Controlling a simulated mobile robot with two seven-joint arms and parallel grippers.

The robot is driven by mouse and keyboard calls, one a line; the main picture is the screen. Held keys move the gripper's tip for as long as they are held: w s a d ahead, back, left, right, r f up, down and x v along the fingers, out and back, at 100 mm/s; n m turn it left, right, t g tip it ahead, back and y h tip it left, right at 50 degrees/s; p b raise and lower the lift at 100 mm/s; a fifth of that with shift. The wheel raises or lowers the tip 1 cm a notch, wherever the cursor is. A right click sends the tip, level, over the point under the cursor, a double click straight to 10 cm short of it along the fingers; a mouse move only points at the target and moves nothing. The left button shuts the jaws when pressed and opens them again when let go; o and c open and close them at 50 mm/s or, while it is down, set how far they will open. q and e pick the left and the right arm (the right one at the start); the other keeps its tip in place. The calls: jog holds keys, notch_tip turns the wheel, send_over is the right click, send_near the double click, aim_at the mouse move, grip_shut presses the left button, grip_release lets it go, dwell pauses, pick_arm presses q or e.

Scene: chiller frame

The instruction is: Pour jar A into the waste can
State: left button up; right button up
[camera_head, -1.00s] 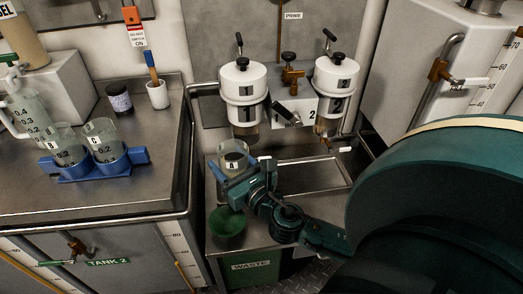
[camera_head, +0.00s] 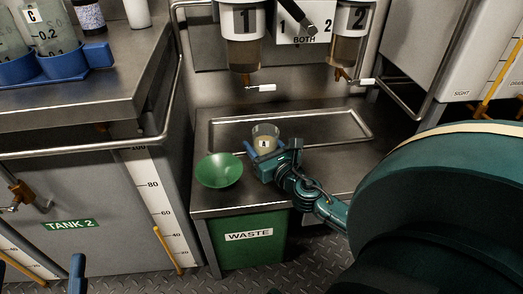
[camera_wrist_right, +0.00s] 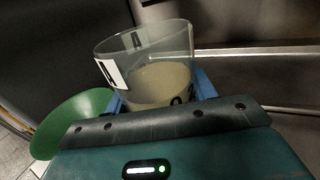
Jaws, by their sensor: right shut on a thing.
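Jar A (camera_head: 265,140) is a clear jar with a white A label, partly filled with cloudy tan liquid. It also shows in the right wrist view (camera_wrist_right: 150,65), where the liquid stays inside. My right gripper (camera_head: 266,151) is shut around it with blue fingers and holds it about upright. The waste can (camera_head: 250,255) is a green front marked WASTE under the steel counter. Its green funnel (camera_head: 219,170) opens upward just left of the jar, and also shows in the right wrist view (camera_wrist_right: 70,122). My left gripper (camera_head: 42,276) shows two separated blue fingers at the bottom left corner.
A steel tray (camera_head: 345,139) lies behind the jar. Two dispensers, 1 (camera_head: 243,55) and 2 (camera_head: 349,45), hang above it with taps. A blue rack (camera_head: 95,53) with jar C stands on the left bench. A rail (camera_head: 100,148) runs along that bench's front.

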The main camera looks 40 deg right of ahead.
aim_at(254, 142)
jog(key=shift+r, duration=0.15)
jog(key=shift+r+p, duration=0.1)
jog(key=shift+p, duration=0.35)
jog(key=n+p, duration=0.1)
jog(key=p, duration=0.1)
jog(key=a+r+n+p, duration=0.1)
jog(key=p, duration=0.1)
jog(key=a+r+n+p, duration=0.1)
jog(key=p, duration=0.1)
jog(key=shift+w+a+n, duration=0.25)
jog(key=shift+w+n, duration=0.05)
jog(key=shift+w, duration=0.1)
pick_arm(q)
jog(key=g+y+p, duration=0.1)
jog(key=a+f+g+y+p, duration=0.1)
jog(key=p, duration=0.1)
jog(key=a+n+g+y+p, duration=0.1)
jog(key=y, duration=0.1)
jog(key=shift+s+a+f+p, duration=0.15)
jog(key=shift+s+f+p, duration=0.15)
pick_arm(e)
jog(key=n, duration=0.1)
jog(key=n+g, duration=0.1)
jog(key=n, duration=0.1)
jog(key=shift+w+a+r, duration=0.1)
jog(key=shift+a+r, duration=0.1)
jog(key=shift+a, duration=0.2)
